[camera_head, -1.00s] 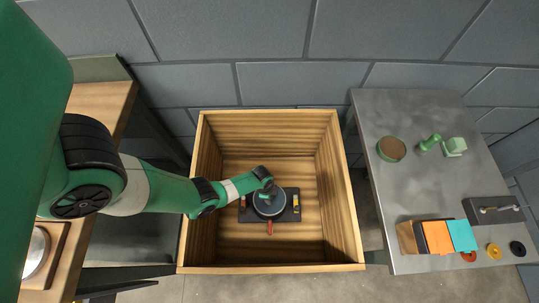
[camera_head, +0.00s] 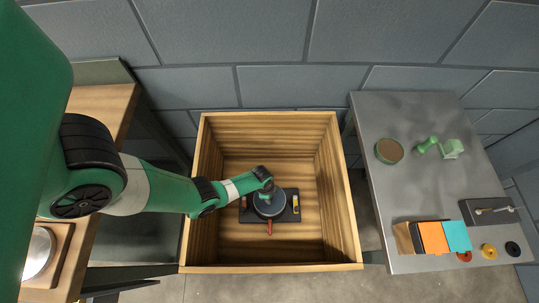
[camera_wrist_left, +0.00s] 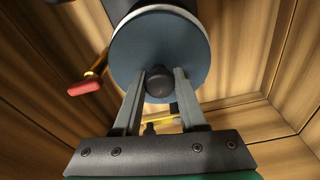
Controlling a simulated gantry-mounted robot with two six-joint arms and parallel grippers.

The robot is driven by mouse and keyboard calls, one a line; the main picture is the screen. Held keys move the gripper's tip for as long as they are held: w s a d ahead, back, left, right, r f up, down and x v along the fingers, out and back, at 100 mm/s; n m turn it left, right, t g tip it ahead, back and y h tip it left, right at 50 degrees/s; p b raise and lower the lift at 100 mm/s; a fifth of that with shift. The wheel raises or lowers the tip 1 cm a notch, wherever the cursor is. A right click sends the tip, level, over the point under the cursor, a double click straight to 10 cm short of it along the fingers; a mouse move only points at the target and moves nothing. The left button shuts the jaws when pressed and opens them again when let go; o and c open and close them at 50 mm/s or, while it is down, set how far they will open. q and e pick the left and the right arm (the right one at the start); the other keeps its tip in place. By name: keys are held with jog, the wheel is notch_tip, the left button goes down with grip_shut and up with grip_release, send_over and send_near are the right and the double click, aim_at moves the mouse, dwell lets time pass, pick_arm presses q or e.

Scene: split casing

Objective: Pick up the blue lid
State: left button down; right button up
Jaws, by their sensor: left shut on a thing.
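The blue lid (camera_head: 268,207) is a round dark blue disc over the black base (camera_head: 245,212) inside the wooden box. In the left wrist view the lid (camera_wrist_left: 190,52) has a dark round knob (camera_wrist_left: 159,83) at its near side. My left gripper (camera_head: 267,189) reaches down into the box from the left. Its two fingers (camera_wrist_left: 160,80) are shut on the knob, one on each side. A red handle (camera_head: 269,228) sticks out at the front, and it also shows in the left wrist view (camera_wrist_left: 84,88). I cannot tell whether the lid is clear of what is under it. My right gripper does not show.
The wooden box (camera_head: 270,267) has high walls around the base. A grey table (camera_head: 400,180) on the right holds a round brown-topped pot (camera_head: 389,151), green pieces (camera_head: 428,146) and coloured blocks (camera_head: 433,238). A wooden table (camera_head: 97,100) stands on the left.

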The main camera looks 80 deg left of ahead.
pick_arm(q)
notch_tip(320, 180, up, 3)
jog(key=shift+f+p, duration=0.1)
jog(key=shift+p, duration=0.75)
jog(key=s+d+r+p, duration=0.2)
jog(key=d+r+p, duration=0.2)
jog(key=d, duration=0.2)
jog(key=s+d+r+p, duration=0.2)
jog(key=d+r+p, duration=0.3)
jog(key=d, duration=0.2)
jog(key=shift+s, duration=0.3)
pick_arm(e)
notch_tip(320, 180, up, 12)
